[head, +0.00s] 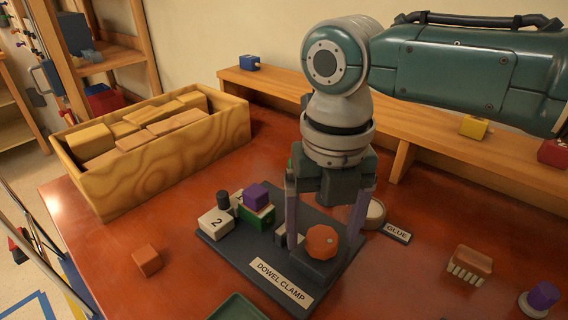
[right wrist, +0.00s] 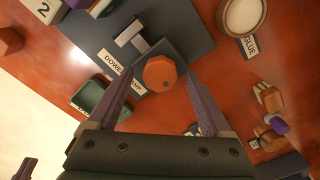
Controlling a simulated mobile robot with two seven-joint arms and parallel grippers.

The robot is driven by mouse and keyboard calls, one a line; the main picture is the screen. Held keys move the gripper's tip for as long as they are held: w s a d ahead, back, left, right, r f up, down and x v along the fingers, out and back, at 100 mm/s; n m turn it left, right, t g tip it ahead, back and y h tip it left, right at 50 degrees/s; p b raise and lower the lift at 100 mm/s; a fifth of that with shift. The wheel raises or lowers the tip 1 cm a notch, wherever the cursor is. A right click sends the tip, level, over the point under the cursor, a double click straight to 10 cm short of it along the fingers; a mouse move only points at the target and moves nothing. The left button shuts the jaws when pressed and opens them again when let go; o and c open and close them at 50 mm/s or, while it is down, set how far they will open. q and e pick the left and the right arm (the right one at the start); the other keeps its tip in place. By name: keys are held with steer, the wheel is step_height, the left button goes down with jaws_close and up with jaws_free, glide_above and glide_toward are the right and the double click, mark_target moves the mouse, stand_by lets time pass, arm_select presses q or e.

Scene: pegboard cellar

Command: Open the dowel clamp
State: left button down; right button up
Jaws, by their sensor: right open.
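The dowel clamp is a dark grey base plate (head: 232,248) with a "DOWEL CLAMP" label (head: 283,282), lying on the red-brown table. An orange faceted knob (head: 322,241) sits on a dark block at its front right; the knob also shows in the right wrist view (right wrist: 160,72). A light grey T-shaped piece (right wrist: 131,36) lies beside the knob block. My right gripper (head: 325,228) points down over the clamp, fingers spread to either side of the knob. In the right wrist view it is open (right wrist: 160,80) and empty; I cannot tell whether it touches. My left gripper is not in view.
A white "2" block (head: 215,223), a black cylinder (head: 223,200) and a purple cube (head: 256,196) on a green block stand left of the gripper. A wooden box (head: 165,160) of blocks is back left. A round container (head: 375,214) by the "GLUE" label is right.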

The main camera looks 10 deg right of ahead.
mark_target(323, 237)
step_height(323, 237, up, 10)
steer(key=p, duration=0.1)
steer(key=shift+f, duration=0.15)
steer(key=s+a+f+m+t+y+p, duration=0.1)
steer(key=s+a+f+m+y+p, duration=0.15)
steer(key=s+a+m+p, duration=0.6)
steer(key=s+d+r+m+t+h, duration=0.1)
steer(key=s+d+r+m, duration=0.1)
steer(key=s+d+m, duration=0.75)
steer(key=s+d+r+m+t+h, duration=0.1)
steer(key=s+d+r+m+t, duration=0.35)
steer(key=m, duration=1.05)
step_height(323, 237, up, 36)
steer(key=w+d+g+p, duration=0.1)
steer(key=w+g+p, duration=0.1)
steer(key=p, duration=3.6)
steer(key=shift+d+f+g, duration=0.15)
steer(key=shift+d+g, duration=0.05)
steer(key=shift+g, duration=0.25)
